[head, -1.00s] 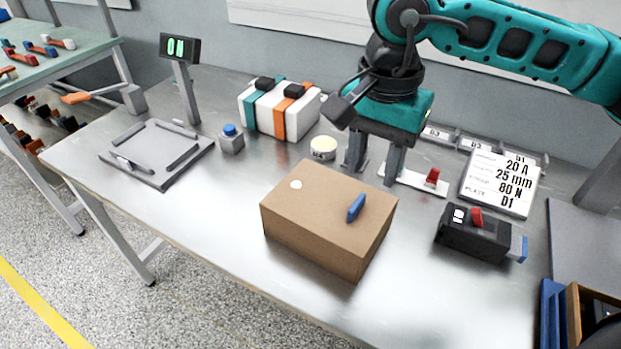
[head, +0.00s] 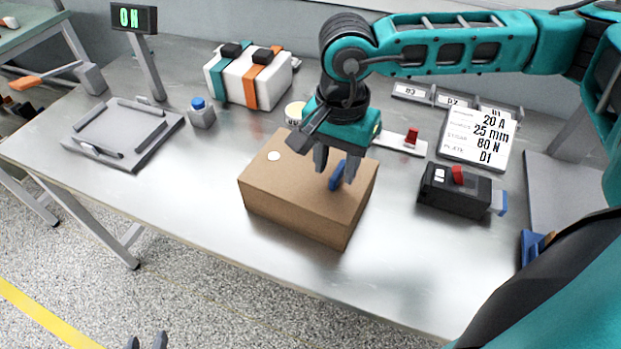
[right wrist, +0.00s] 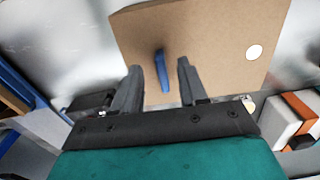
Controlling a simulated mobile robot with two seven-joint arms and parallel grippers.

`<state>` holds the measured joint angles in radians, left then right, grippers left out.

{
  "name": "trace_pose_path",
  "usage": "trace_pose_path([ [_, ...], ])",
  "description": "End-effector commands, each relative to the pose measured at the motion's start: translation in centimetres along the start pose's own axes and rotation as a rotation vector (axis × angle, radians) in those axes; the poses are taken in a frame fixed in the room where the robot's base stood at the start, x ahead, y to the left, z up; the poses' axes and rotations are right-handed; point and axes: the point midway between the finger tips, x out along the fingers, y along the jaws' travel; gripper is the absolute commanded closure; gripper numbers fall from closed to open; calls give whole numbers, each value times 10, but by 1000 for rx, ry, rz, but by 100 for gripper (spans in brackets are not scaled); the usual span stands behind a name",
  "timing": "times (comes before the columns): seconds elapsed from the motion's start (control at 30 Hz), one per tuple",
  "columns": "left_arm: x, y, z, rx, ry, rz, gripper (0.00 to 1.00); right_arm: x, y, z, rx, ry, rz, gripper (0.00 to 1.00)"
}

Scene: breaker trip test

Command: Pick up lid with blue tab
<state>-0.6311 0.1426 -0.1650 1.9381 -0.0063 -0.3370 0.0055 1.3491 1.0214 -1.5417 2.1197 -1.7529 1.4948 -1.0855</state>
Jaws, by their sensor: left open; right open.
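A brown cardboard-coloured box or lid (head: 290,188) sits on the metal bench, with an upright blue tab (head: 337,176) on its top and a white round spot near its far left corner. The tab also shows in the right wrist view (right wrist: 162,74). My right gripper (head: 336,170) is open, pointing down over the top, with one finger on each side of the tab; I cannot tell whether they touch it. In the right wrist view the right gripper (right wrist: 159,68) has gaps beside the tab. My left gripper (head: 147,342) is open; only its tips show at the bottom edge.
A black breaker (head: 454,190) with a red switch lies right of the box. A white case with teal and orange bands (head: 232,80), a blue-topped button (head: 201,113) and a grey tray fixture (head: 135,150) stand left. A label board (head: 478,140) stands behind right.

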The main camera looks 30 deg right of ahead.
Motion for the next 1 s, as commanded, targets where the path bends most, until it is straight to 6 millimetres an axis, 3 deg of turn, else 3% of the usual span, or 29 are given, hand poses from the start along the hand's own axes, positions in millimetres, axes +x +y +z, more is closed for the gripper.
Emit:
trace_pose_path([
  [0.2,0,-1,-4,1,5,-1,57,26,0,-1,1,0,1,57],
  [0.47,2,-3,-8,3,16,-4,57,28,0,-1,1,1,0,58],
  [0.9,1,-3,-8,3,16,-5,57,28,0,-1,1,1,0,100],
  [1.0,1,-3,-7,2,13,-5,57,28,0,-1,1,1,1,100],
])
